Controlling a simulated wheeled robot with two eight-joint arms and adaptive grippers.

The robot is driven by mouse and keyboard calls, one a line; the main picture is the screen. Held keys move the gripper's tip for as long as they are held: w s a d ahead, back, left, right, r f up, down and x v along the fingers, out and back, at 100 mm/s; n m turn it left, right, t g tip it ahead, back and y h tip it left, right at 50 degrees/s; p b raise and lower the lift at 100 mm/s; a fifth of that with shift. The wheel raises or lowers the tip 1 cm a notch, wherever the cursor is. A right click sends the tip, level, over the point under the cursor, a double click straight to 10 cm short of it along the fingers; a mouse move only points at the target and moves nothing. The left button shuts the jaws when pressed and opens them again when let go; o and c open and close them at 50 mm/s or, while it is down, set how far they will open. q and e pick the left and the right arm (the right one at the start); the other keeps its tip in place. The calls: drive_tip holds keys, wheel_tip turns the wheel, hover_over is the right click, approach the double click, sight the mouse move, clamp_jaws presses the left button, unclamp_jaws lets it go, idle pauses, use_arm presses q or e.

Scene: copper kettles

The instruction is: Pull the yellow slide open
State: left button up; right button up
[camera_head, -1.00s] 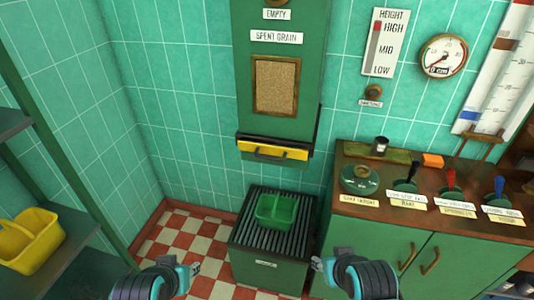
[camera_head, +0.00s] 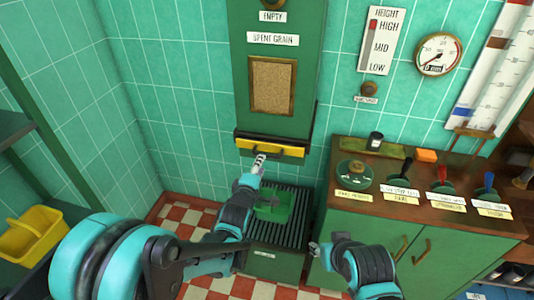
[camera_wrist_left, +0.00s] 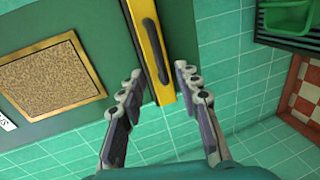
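The yellow slide (camera_head: 285,149) is a yellow front with a dark bar handle, at the bottom of the green spent grain chute (camera_head: 284,110). It looks pushed in. In the left wrist view the yellow slide (camera_wrist_left: 152,55) and its dark handle (camera_wrist_left: 161,50) lie ahead, between my fingers. My left gripper (camera_head: 258,163) is raised just below and in front of the slide. Its two fingers are spread and hold nothing, and I cannot tell if they touch the handle. My right gripper (camera_head: 317,248) is low in front of the cabinet, its fingers partly hidden.
A green tub (camera_head: 285,205) sits on a slatted stand (camera_head: 298,215) below the chute, partly behind my left arm. A cabinet (camera_head: 375,245) with several labelled levers stands at the right. A yellow bin (camera_head: 35,232) is on the shelf at the left.

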sight(267, 155)
use_arm(q)
drive_tip(key=shift+b+x, duration=0.95)
drive_tip(key=shift+x, duration=3.15)
drive_tip(key=shift+d+r, duration=0.1)
drive_tip(key=shift+d, duration=0.1)
drive_tip(key=shift+s, duration=0.1)
clamp_jaws()
